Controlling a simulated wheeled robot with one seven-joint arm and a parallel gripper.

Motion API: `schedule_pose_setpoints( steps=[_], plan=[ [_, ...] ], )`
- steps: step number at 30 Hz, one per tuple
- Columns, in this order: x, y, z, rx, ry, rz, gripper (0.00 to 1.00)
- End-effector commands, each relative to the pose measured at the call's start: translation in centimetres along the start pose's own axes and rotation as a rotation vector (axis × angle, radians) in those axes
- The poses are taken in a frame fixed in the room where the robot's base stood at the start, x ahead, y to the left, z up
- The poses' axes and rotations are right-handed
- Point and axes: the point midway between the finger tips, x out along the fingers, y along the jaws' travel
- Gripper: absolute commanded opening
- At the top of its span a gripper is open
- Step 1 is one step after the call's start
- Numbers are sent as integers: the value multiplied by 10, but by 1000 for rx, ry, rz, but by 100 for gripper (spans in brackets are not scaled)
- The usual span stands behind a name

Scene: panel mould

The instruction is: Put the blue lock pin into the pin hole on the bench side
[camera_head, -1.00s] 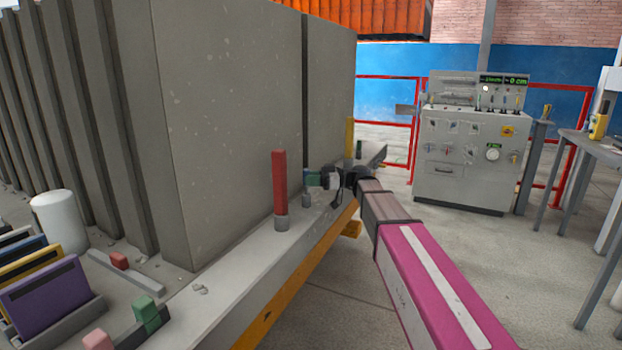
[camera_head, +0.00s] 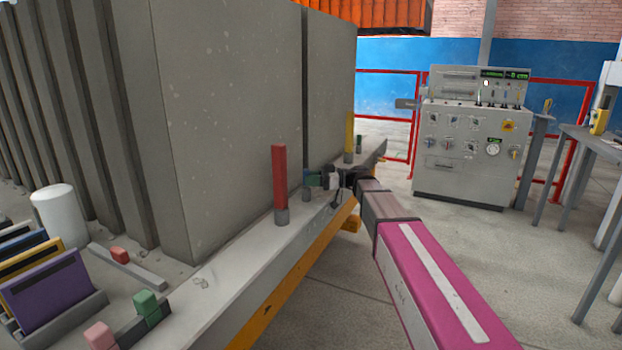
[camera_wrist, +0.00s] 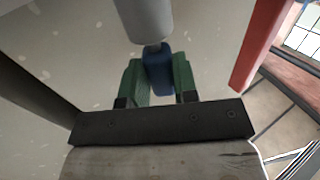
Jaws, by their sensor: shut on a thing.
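The blue lock pin (camera_wrist: 158,68) shows in the wrist view between the two green fingers of my gripper, which is shut on it. A grey cylinder (camera_wrist: 146,18) stands at the blue pin's upper end in the picture; I cannot tell whether they are joined. In the head view my gripper (camera_head: 312,180) is low over the bench side (camera_head: 245,248), just right of the red post. A short grey stub (camera_head: 306,194) shows beneath it. The blue pin cannot be made out there, and I cannot see the pin hole.
A red post (camera_head: 280,180) stands close left of my gripper; it also shows in the wrist view (camera_wrist: 263,42). A yellow post (camera_head: 349,138) stands beyond. A tall concrete panel (camera_head: 235,110) rises behind the bench side. Open floor (camera_head: 350,300) lies to the right.

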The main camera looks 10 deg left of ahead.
Motion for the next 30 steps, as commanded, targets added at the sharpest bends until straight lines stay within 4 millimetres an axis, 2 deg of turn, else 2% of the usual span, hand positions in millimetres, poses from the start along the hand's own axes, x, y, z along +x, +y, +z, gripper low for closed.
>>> schedule_pose_setpoints(
  steps=[18,19,21,30],
  plan=[
    [0,0,13,-1,0,0,2],
    [0,0,13,-1,0,0,37],
    [0,0,12,-1,0,0,57],
    [-1,0,13,-1,0,0,57]
  ],
)
